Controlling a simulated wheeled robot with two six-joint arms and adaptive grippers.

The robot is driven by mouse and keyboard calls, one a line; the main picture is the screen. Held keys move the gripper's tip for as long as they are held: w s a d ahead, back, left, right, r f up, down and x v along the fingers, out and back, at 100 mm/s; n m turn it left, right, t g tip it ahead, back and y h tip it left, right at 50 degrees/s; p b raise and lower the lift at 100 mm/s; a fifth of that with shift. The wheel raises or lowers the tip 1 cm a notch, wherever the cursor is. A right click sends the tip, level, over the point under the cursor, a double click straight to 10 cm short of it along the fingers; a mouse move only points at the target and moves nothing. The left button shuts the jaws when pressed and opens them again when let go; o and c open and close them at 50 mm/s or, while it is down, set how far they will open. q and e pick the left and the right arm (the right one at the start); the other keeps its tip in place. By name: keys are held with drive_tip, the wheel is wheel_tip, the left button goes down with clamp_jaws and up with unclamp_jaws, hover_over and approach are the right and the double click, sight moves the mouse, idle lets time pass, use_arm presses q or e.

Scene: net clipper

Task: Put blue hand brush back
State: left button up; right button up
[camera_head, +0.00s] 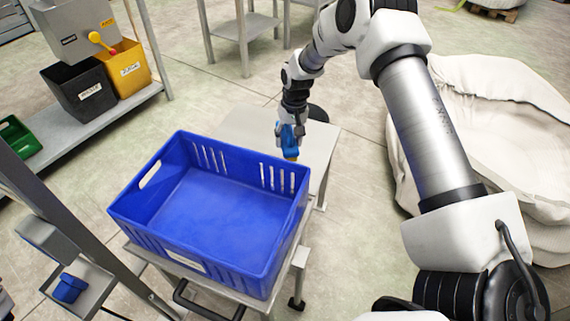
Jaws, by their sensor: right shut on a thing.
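My right gripper (289,135) is shut on the blue hand brush (290,143), whose lower end looks yellowish. The gripper points down, just behind the far right corner of the blue crate, above or at the light table top behind it. I cannot tell whether the brush touches that surface. Much of the brush is hidden by the fingers. My left gripper is not in the picture.
An empty blue crate (215,205) stands on a cart in front. A light table top (322,142) lies behind it. Black (80,92) and yellow (128,72) bins sit on a shelf at left. A large white bag (490,110) stands at right. A small blue object (70,288) sits in a holder at lower left.

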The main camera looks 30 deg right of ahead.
wheel_tip(320, 180, down, 8)
drive_tip(key=shift+r+b, duration=0.1)
drive_tip(key=shift+b, duration=0.5)
drive_tip(key=shift+a, duration=0.1)
drive_tip(key=o, duration=1.2)
drive_tip(key=r, duration=0.4)
drive_tip(key=r+p, duration=0.1)
drive_tip(key=r, duration=0.3)
drive_tip(key=d+r+p, duration=0.1)
drive_tip(key=r, duration=0.3)
drive_tip(key=shift+s, duration=0.25)
